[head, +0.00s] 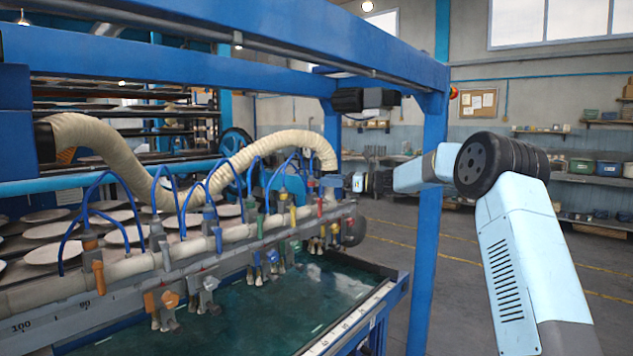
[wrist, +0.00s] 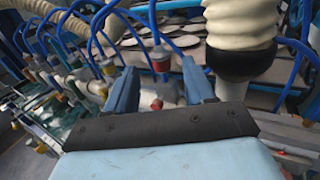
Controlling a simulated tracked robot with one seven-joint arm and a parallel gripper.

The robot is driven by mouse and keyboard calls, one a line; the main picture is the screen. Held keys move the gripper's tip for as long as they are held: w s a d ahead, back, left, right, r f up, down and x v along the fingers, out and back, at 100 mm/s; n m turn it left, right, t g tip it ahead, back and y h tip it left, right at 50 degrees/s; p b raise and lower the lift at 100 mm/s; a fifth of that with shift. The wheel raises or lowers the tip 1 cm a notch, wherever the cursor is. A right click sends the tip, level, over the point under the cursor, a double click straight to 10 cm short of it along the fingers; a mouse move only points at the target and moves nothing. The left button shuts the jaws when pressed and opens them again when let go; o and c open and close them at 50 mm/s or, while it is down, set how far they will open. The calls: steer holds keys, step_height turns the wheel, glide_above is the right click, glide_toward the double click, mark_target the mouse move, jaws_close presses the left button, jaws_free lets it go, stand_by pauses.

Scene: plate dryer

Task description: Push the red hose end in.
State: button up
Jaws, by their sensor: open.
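In the wrist view, the red hose end (wrist: 161,62) is a short red and grey fitting on a blue hose, standing upright above the pale manifold pipe. My gripper (wrist: 160,72) is open, with one blue finger on each side of the fitting and visible gaps between. I cannot tell how deep the fitting sits in its socket. A smaller red part (wrist: 156,104) shows lower between the fingers. In the head view, my gripper (head: 339,182) is small at the far right end of the manifold, and the hose end there is too small to make out clearly.
A thick cream hose with a black cuff (wrist: 240,64) stands close to the right finger. Several other coloured fittings line the manifold (head: 130,266) above a green water tank (head: 235,310). A blue frame post (head: 426,220) stands beside my arm.

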mark_target(311, 178)
steer(key=a, duration=0.3)
steer(key=w+a, duration=0.1)
steer(key=a, duration=0.2)
steer(key=shift+w+a, duration=0.15)
steer(key=shift+a, duration=0.2)
jaws_close()
stand_by(0.3)
